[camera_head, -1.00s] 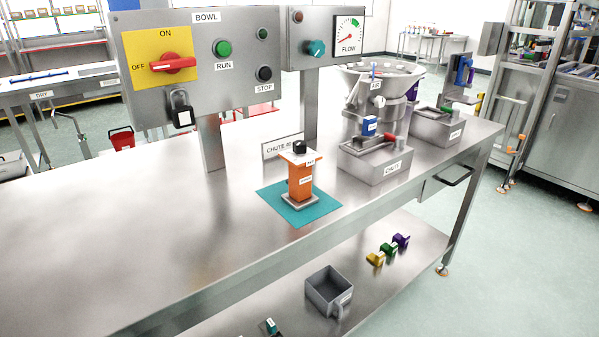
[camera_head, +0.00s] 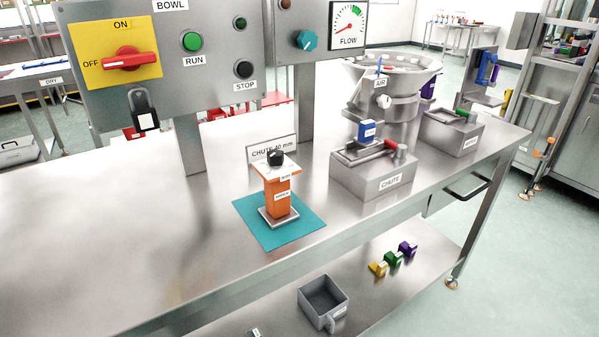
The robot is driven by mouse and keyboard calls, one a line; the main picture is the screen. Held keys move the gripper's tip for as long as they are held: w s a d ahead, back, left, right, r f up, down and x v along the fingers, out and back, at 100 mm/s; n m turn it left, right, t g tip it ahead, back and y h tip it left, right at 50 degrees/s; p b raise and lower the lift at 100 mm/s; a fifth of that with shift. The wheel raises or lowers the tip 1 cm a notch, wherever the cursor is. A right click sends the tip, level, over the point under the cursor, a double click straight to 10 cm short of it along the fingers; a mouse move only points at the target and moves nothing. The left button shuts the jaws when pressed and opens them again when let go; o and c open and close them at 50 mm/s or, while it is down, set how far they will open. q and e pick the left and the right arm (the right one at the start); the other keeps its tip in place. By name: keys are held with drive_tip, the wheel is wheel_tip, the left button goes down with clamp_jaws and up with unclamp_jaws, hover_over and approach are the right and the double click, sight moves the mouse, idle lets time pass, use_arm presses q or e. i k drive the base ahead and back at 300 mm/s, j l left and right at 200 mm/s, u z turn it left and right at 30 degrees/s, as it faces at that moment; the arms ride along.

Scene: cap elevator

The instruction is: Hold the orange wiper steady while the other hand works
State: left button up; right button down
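The orange wiper (camera_head: 278,196) stands upright on a small grey base on a teal mat (camera_head: 252,222) near the front of the steel table. It has a pale top plate with an orange edge and a black knob (camera_head: 275,157) on top. Small white labels are on its side. Neither of my grippers is in the head view, and nothing touches the wiper.
A control panel (camera_head: 215,85) on posts rises behind the wiper. A grey chute box (camera_head: 365,182) and a bowl feeder (camera_head: 393,80) stand to the right. A grey bin (camera_head: 323,303) and several coloured pieces (camera_head: 391,259) lie on the lower shelf. The table's left is clear.

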sight(275, 157)
drive_tip(key=i+l, duration=0.65)
drive_tip(key=l, duration=0.15)
drive_tip(key=u, duration=0.05)
